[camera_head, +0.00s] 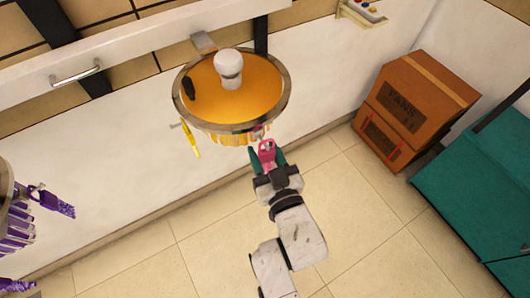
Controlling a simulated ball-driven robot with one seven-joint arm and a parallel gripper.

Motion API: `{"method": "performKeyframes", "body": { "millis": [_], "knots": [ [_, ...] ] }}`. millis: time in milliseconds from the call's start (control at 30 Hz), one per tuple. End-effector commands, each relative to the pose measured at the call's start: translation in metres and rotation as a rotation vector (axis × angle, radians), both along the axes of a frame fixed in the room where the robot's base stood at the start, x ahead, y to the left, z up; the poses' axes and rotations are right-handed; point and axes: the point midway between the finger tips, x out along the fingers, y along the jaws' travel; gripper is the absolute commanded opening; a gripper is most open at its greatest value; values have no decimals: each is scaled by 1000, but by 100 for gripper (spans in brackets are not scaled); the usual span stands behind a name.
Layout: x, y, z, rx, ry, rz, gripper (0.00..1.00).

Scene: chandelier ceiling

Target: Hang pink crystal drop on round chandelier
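The round chandelier (232,88) hangs at the upper middle, with an orange top, a metal rim and a white knob. Several yellow drops (228,138) hang along its lower front edge. My gripper (266,158) is just below the chandelier's front right edge. The pink crystal drop (267,150) is between its green fingertips, and the fingers appear shut on it. The drop's upper end is close to the rim; I cannot tell whether it touches or hooks on anything.
Another hanging fixture with purple drops (40,202) is at the left edge. Stacked brown boxes (405,105) stand at the right wall, beside a teal container (480,190). A yellow drop (190,138) hangs off the chandelier's left side. The tiled floor below is clear.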

Motion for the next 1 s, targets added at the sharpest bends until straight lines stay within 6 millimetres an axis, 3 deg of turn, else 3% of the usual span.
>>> {"method": "performKeyframes", "body": {
  "millis": [1000],
  "knots": [
    [13, 9, 0, -1, -1, 0, 12]
  ]
}}
